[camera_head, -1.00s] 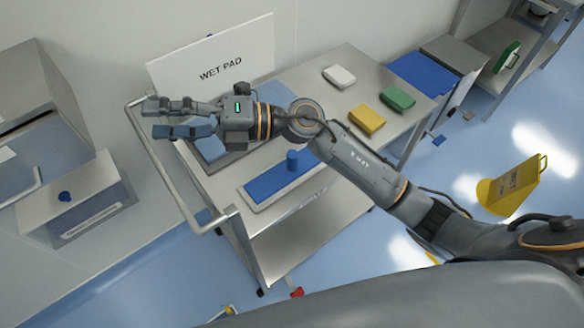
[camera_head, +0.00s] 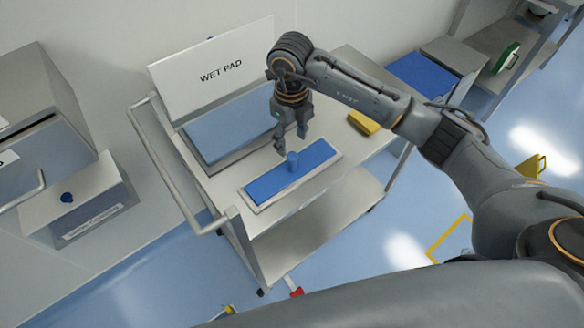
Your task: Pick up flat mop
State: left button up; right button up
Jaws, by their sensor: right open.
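The flat mop (camera_head: 312,162) is a long blue pad with a light edge and a short blue knob (camera_head: 292,161) standing up at its middle. It lies on the front part of the steel cart's top (camera_head: 221,189). My right gripper (camera_head: 291,143) points down above the mop, its fingers apart and its tips close over the knob. From this angle I cannot tell whether the fingers touch the knob. My left gripper is not in view.
A blue wet pad tray (camera_head: 225,131) lies behind the mop, with a white "WET PAD" sign (camera_head: 215,68) at the back. A yellow block (camera_head: 362,122) lies to the right. The cart's handle rail (camera_head: 152,150) is at left. A grey box with a blue knob (camera_head: 85,205) stands further left.

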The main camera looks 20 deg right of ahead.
aim_at(292, 156)
notch_tip(292, 156, down, 4)
jog(key=shift+p, duration=0.35)
jog(key=shift+f, duration=0.35)
notch_tip(292, 156, down, 4)
jog(key=shift+w+d+r+p, duration=0.1)
jog(key=shift+r+p, duration=0.1)
jog(key=shift+p, duration=0.75)
jog(key=shift+f, duration=0.45)
jog(key=shift+c, duration=0.2)
grip_shut()
